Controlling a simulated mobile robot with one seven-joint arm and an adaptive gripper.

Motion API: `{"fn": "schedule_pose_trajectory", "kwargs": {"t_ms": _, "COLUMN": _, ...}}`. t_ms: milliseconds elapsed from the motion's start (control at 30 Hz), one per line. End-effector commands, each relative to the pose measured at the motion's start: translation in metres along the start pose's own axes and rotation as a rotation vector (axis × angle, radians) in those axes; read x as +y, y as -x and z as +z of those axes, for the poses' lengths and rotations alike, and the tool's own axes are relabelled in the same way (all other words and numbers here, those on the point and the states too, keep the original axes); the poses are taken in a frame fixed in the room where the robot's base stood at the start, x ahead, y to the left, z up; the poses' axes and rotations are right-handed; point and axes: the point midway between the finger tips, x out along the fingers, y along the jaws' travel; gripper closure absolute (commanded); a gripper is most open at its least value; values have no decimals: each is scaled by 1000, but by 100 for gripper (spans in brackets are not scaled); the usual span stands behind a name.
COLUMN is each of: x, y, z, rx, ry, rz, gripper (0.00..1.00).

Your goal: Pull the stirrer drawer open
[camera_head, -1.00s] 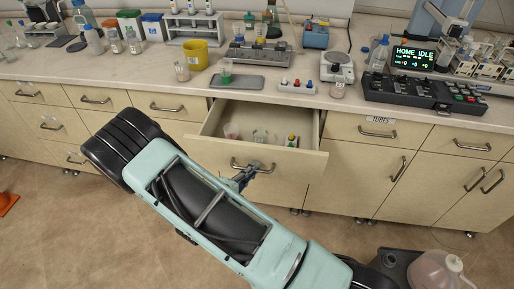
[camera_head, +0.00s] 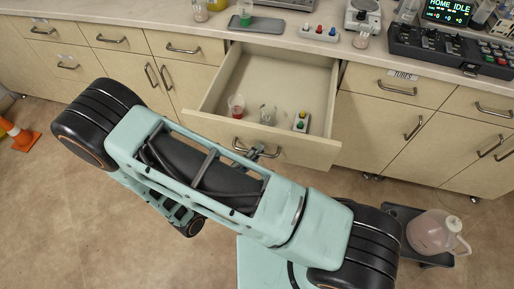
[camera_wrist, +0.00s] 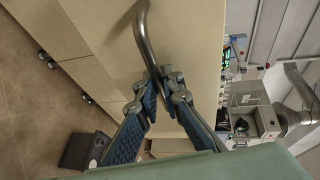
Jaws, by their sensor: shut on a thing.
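The stirrer drawer (camera_head: 318,153) stands pulled out from the bench front, its inside in view from above. In it are a cup with red contents (camera_head: 236,106), a clear glass vessel (camera_head: 268,115) and a small box with coloured knobs (camera_head: 301,121). My gripper (camera_head: 258,153) is shut on the drawer's curved metal handle (camera_head: 238,147). In the wrist view the fingertips of my gripper (camera_wrist: 163,80) close on the handle (camera_wrist: 141,35) against the pale drawer front (camera_wrist: 190,35).
A tray with a green-filled beaker (camera_head: 243,17) and a keypad console (camera_head: 450,48) are on the bench top. A large jug (camera_head: 432,232) stands on a low dark cart (camera_head: 405,212) at the right. An orange cone (camera_head: 20,136) is at the far left.

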Motion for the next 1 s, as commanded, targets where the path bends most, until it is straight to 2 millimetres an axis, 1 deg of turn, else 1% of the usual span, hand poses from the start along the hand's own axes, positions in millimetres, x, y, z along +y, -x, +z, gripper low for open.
{"fn": "schedule_pose_trajectory", "kwargs": {"t_ms": 200, "x": -1, "y": 0, "z": 0, "rx": 0, "ry": -1, "rz": -2, "gripper": 100}}
{"fn": "schedule_pose_trajectory", "kwargs": {"t_ms": 233, "x": -1, "y": 0, "z": 0, "rx": 0, "ry": -1, "rz": -2, "gripper": 91}}
{"fn": "schedule_pose_trajectory", "kwargs": {"t_ms": 300, "x": -1, "y": 0, "z": 0, "rx": 0, "ry": -1, "rz": -2, "gripper": 84}}
{"fn": "schedule_pose_trajectory", "kwargs": {"t_ms": 533, "x": 0, "y": 0, "z": 0, "rx": -1, "ry": -1, "rz": 0, "gripper": 84}}
{"fn": "schedule_pose_trajectory", "kwargs": {"t_ms": 633, "x": 0, "y": 3, "z": 1, "rx": -2, "ry": -1, "rz": 0, "gripper": 84}}
{"fn": "schedule_pose_trajectory", "kwargs": {"t_ms": 767, "x": 0, "y": 20, "z": 2, "rx": -4, "ry": -2, "rz": 1, "gripper": 84}}
{"fn": "schedule_pose_trajectory", "kwargs": {"t_ms": 1000, "x": 0, "y": 71, "z": 2, "rx": -5, "ry": -2, "rz": 1, "gripper": 84}}
